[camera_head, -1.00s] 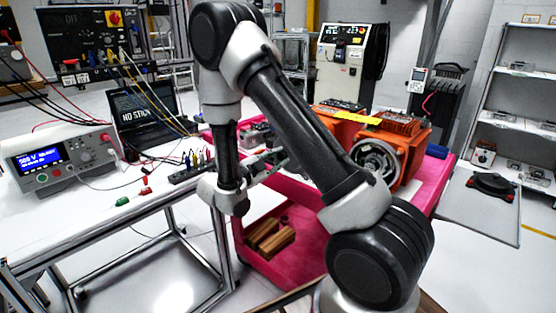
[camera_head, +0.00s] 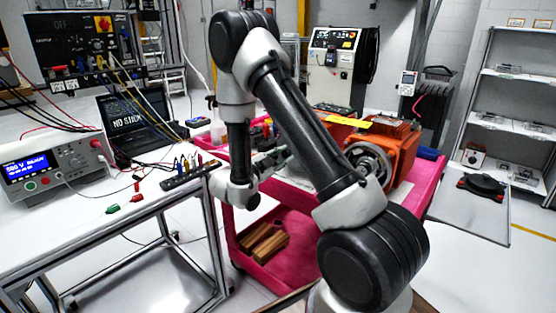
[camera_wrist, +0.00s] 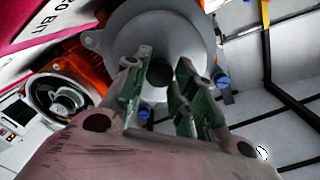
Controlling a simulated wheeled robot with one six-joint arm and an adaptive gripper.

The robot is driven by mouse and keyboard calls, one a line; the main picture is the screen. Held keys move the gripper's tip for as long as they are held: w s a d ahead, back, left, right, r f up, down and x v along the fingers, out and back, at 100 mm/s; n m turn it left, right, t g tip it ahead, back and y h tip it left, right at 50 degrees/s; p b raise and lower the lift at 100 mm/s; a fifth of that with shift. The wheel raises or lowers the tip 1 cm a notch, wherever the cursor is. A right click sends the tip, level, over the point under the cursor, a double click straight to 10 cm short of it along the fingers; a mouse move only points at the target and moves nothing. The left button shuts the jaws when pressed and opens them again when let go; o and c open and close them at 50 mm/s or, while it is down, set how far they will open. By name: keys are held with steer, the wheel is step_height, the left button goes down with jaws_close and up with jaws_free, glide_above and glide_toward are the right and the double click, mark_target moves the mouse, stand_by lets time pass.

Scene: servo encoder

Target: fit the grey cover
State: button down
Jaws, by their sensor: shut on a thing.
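The grey cover (camera_wrist: 200,32) is a round, dished disc with small lugs at its rim, at the top of the wrist view. My gripper (camera_wrist: 167,72) has green fingers closed on its dark centre part, which is partly hidden between them. In the head view my gripper (camera_head: 277,162) is small beside my forearm, and I cannot make out the cover there. The orange motor (camera_head: 402,162) lies on the pink cart with its round open end facing forward, partly behind my arm. In the wrist view the motor's open end (camera_wrist: 62,98) is left of the cover, apart from it.
The pink cart (camera_head: 425,190) has wooden blocks (camera_head: 264,242) on its lower shelf. A white bench (camera_head: 150,205) at left carries a meter (camera_head: 45,170), a laptop (camera_head: 130,120) and cables. Shelves (camera_head: 515,122) stand at right. The floor between bench and cart is clear.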

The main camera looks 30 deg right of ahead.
steer(key=shift+w+d, duration=0.2)
steer(key=shift+d, duration=0.25)
stand_by(0.6)
steer(key=c, duration=1.1)
jaws_free()
steer(key=shift+a, duration=0.15)
steer(key=shift+c, duration=0.3)
steer(key=v, duration=0.7)
steer(key=shift+s, duration=0.1)
